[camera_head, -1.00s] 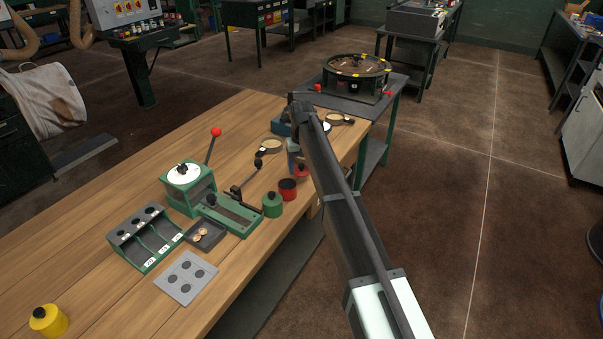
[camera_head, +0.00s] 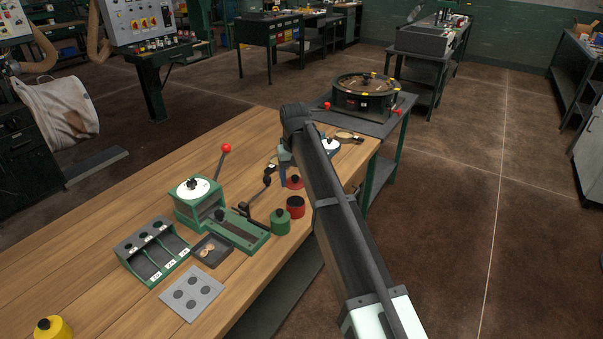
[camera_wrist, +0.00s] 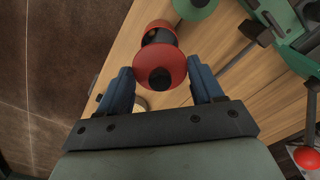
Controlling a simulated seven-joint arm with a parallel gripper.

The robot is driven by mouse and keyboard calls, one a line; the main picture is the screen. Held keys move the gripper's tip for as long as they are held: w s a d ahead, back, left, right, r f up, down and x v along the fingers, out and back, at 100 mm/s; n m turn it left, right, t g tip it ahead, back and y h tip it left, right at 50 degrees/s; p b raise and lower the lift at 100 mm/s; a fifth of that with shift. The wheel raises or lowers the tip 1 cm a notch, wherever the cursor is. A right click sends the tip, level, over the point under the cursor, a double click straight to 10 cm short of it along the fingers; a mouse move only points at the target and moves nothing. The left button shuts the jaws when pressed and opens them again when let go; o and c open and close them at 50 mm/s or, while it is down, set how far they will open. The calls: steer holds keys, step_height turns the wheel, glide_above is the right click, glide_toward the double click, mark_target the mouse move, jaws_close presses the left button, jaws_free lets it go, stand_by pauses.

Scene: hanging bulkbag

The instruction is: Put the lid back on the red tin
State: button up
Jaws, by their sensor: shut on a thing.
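The red tin (camera_head: 295,208) stands upright and open, with a dark inside, near the right edge of the wooden bench. Its red lid (camera_head: 294,183), with a black knob, is in my gripper (camera_head: 288,174), just behind the tin in the head view. In the wrist view the blue fingers of my gripper (camera_wrist: 161,76) are shut on the lid (camera_wrist: 173,62), one on each side. The lid is apart from the tin and partly covers the red tin (camera_wrist: 156,25) in that view. The lid's height above the bench is hard to tell.
A green tin (camera_head: 280,222) stands close to the red tin. A green lever press (camera_head: 240,232) is to its left, with a red-knobbed lever (camera_head: 222,162) behind. A yellow tin (camera_head: 54,329) is at the front left. The bench's left part is clear.

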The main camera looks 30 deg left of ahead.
steer(key=shift+w+f, duration=0.1)
steer(key=shift+f, duration=3)
steer(key=shift+f, duration=0.2)
steer(key=o, duration=1.1)
steer(key=shift+o, duration=0.4)
steer(key=shift+r, duration=0.2)
steer(key=shift+r, duration=3.35)
